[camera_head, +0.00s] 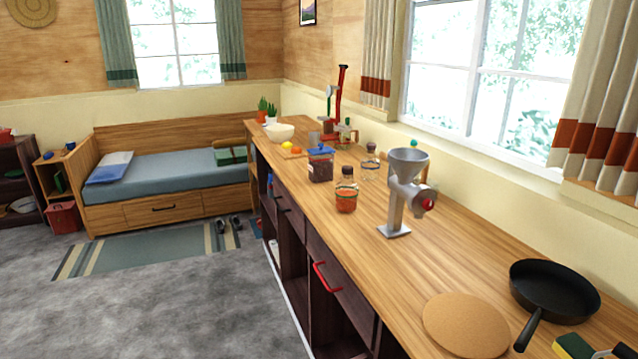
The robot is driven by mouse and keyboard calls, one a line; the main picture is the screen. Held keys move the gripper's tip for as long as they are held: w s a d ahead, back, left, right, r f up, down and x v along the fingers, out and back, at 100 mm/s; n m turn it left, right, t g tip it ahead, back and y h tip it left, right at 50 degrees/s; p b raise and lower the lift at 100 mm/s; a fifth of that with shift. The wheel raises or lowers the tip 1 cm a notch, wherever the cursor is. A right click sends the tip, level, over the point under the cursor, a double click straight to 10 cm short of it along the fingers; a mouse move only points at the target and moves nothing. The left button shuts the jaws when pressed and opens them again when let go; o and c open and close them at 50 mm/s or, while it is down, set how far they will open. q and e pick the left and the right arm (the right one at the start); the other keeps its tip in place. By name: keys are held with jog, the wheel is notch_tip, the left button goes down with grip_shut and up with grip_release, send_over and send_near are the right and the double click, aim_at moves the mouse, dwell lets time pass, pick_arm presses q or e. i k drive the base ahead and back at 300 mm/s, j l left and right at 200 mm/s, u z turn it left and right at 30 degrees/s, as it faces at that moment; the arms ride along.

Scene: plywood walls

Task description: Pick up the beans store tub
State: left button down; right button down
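A clear tub with a blue lid (320,164) and dark reddish contents, which look like beans, stands upright on the wooden counter (440,265). It is behind and left of a jar with orange contents and a dark lid (346,192). Its front and lid show clearly. Neither of my grippers shows in the head view.
A metal grinder (397,200) stands right of the jars. A clear bottle (370,160), a white bowl (279,132) and a red-handled device (340,95) stand nearby. A cork mat (466,325) and black pan (553,288) lie at front right. Grey floor (180,310) is open left.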

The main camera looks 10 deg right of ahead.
aim_at(320, 167)
jog(key=j+u, duration=0.3)
jog(key=i+j+u, duration=0.1)
jog(key=j+u, duration=0.25)
jog(key=i+j+u, duration=0.15)
jog(key=j+u, duration=0.15)
jog(key=j, duration=0.15)
jog(key=i+j+u, duration=0.35)
jog(key=i+j, duration=0.6)
jog(key=i+z, duration=0.35)
jog(key=i, duration=0.15)
jog(key=i+z, duration=0.35)
jog(key=i, duration=0.15)
jog(key=i+j+z, duration=0.2)
jog(key=i+z, duration=0.15)
jog(key=i, duration=0.15)
